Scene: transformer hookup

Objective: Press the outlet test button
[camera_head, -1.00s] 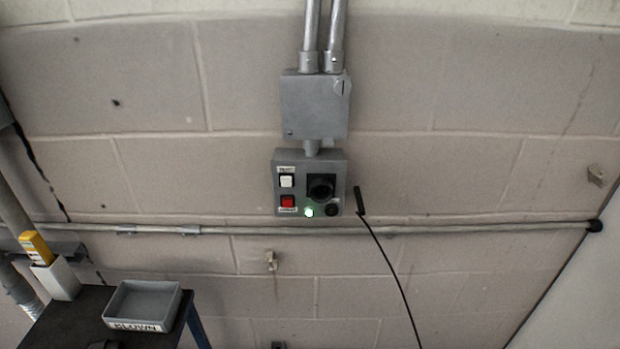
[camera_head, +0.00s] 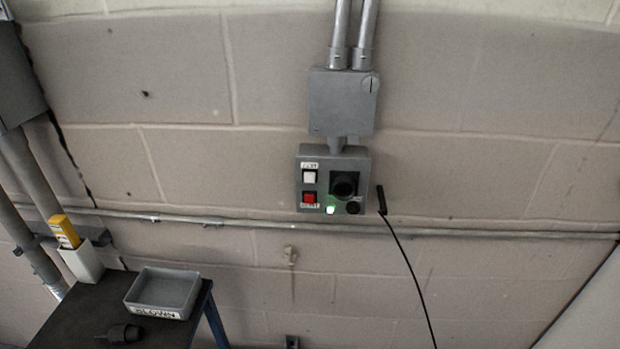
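The grey outlet panel (camera_head: 331,179) is mounted on the block wall, below a larger grey junction box (camera_head: 342,102). A white button (camera_head: 309,177) sits at its upper left with a small label above it that is too blurred to read surely. A red button (camera_head: 309,198) is below it, also labelled. A green light (camera_head: 330,210) glows at the lower middle. A round black outlet or plug (camera_head: 345,184) is at the right, with a small black round part (camera_head: 353,208) under it. Neither of my grippers is in view.
A black cable (camera_head: 405,275) with a dark end (camera_head: 381,199) hangs right of the panel. A dark table (camera_head: 85,306) at lower left holds a labelled grey tray (camera_head: 163,293), a black plug-like piece (camera_head: 122,334) and a white holder (camera_head: 82,261) with a yellow item (camera_head: 65,232). A conduit crosses the wall.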

